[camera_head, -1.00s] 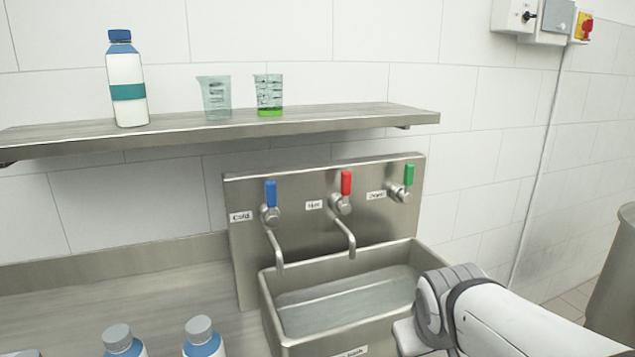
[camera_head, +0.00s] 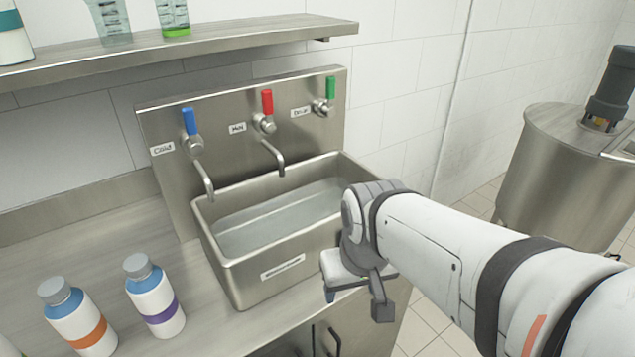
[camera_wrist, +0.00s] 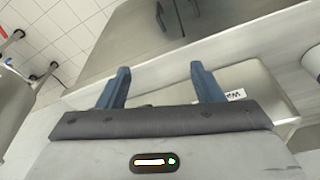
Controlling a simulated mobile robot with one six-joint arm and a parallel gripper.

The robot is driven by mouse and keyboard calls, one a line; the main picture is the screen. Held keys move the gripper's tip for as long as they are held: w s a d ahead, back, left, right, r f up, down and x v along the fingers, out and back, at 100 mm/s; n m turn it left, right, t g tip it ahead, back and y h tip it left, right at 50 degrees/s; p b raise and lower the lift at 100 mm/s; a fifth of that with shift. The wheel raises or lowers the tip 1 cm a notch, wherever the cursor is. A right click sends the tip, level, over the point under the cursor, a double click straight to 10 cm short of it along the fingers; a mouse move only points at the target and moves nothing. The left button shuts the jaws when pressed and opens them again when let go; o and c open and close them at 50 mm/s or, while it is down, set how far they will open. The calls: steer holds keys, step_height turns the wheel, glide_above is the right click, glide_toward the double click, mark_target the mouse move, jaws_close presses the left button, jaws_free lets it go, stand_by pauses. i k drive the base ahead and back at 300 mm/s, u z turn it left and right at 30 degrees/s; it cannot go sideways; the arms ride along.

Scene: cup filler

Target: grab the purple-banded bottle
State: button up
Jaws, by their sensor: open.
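The purple-banded bottle (camera_head: 155,297) stands upright on the steel counter at the lower left of the head view, left of the sink. It is white with a blue shoulder, a grey cap and a purple band. My gripper (camera_head: 356,300) is in front of the sink's right end, well to the right of the bottle. The wrist view shows its two blue fingers (camera_wrist: 160,88) spread apart with nothing between them.
An orange-banded bottle (camera_head: 79,318) stands just left of the purple-banded one. The sink (camera_head: 240,275) lies between the bottles and my gripper, with taps behind it. A shelf (camera_head: 180,47) runs above. A steel vat (camera_head: 560,175) stands right.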

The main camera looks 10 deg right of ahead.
mark_target(153, 296)
steer(key=u, duration=0.4)
steer(key=k, duration=1.3)
steer(key=u, duration=1)
steer(key=i, duration=1)
steer(key=z, duration=0.25)
